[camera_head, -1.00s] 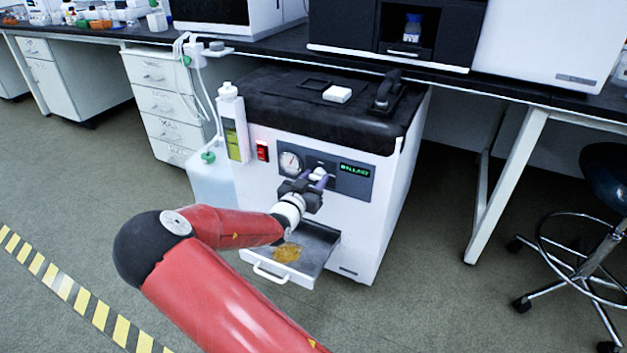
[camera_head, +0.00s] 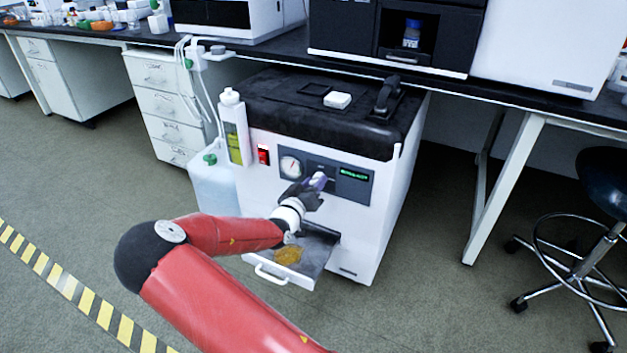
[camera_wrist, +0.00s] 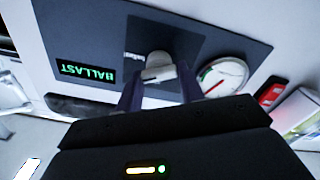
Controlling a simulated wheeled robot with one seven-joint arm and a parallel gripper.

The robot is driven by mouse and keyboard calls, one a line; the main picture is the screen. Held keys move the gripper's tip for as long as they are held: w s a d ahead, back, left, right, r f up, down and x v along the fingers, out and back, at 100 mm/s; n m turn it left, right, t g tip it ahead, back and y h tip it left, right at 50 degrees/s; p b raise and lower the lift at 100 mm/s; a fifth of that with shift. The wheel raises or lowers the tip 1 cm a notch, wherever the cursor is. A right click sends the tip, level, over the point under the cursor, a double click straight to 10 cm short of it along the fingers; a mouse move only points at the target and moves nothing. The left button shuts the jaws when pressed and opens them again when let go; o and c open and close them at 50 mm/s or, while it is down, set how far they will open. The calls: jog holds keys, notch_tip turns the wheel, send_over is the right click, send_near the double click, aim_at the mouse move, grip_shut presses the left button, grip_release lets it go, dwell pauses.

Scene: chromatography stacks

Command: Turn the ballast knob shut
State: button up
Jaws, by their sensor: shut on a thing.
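The ballast knob (camera_wrist: 158,68) is a light grey grip on the dark control panel (camera_wrist: 222,42) of a white pump cabinet. In the wrist view my gripper (camera_wrist: 159,78) has its two purple fingers on either side of the knob, closed on it. In the head view my gripper (camera_head: 316,183) is at the panel's front and mostly hides the knob. A green BALLAST display (camera_wrist: 86,71) shows upside down in the wrist view.
A round gauge (camera_head: 291,166) and a red switch (camera_head: 263,155) are left of the knob. An open drawer (camera_head: 315,258) with an amber stain juts out below my wrist. A bottle (camera_head: 234,127) hangs on the cabinet's left side. A stool (camera_head: 590,240) stands at right.

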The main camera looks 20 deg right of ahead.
jog(key=n+p, duration=0.1)
jog(key=n, duration=0.5)
jog(key=shift+w+a+f+n+p, duration=0.1)
jog(key=shift+n+p, duration=0.2)
jog(key=shift+p, duration=0.1)
jog(key=n, duration=0.6)
jog(key=shift+f, duration=0.15)
jog(key=o, duration=1)
jog(key=v, duration=0.8)
jog(key=shift+b, duration=0.35)
